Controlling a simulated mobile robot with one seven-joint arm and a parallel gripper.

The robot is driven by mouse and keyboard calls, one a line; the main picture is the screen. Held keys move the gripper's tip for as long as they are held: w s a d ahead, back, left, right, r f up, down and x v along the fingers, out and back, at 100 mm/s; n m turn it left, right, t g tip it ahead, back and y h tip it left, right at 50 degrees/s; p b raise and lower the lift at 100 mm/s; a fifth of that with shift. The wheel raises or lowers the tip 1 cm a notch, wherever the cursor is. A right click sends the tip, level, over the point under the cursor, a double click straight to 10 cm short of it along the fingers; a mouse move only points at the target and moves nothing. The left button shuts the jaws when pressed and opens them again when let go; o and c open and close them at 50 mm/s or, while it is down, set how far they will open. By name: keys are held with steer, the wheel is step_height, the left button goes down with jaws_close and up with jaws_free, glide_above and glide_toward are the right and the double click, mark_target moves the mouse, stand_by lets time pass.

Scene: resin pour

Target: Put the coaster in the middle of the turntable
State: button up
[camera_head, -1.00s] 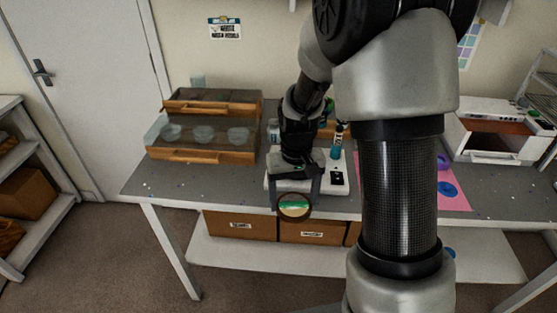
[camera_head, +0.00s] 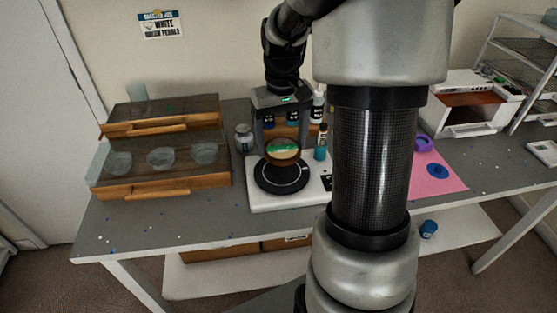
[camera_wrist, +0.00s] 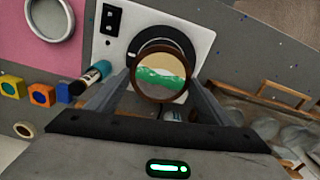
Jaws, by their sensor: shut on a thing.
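My gripper (camera_head: 282,146) is shut on the coaster (camera_head: 283,153), a round disc with a brown rim and a cream and green face. The coaster is tilted, its face turned towards the head camera. It appears above the back part of the turntable (camera_head: 268,186), a black disc with a pale ring on a white base. In the wrist view the coaster (camera_wrist: 160,70) sits between the fingertips and covers much of the turntable (camera_wrist: 165,33). The height of the gap between coaster and turntable is hard to tell.
A teal bottle (camera_head: 320,148) stands close right of the turntable, with other bottles and a jar (camera_head: 244,138) behind. Wooden trays with clear lids (camera_head: 160,187) stand to the left. A pink mat (camera_head: 437,183) and an open white box (camera_head: 470,107) are to the right.

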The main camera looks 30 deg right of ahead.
mark_target(281, 170)
steer(key=shift+f+b, duration=0.3)
steer(key=shift+f, duration=2.75)
steer(key=shift+f, duration=0.15)
steer(key=o, duration=1.1)
steer(key=shift+c, duration=0.2)
step_height(281, 170, up, 12)
steer(key=shift+r+p, duration=0.2)
steer(key=shift+p, duration=0.55)
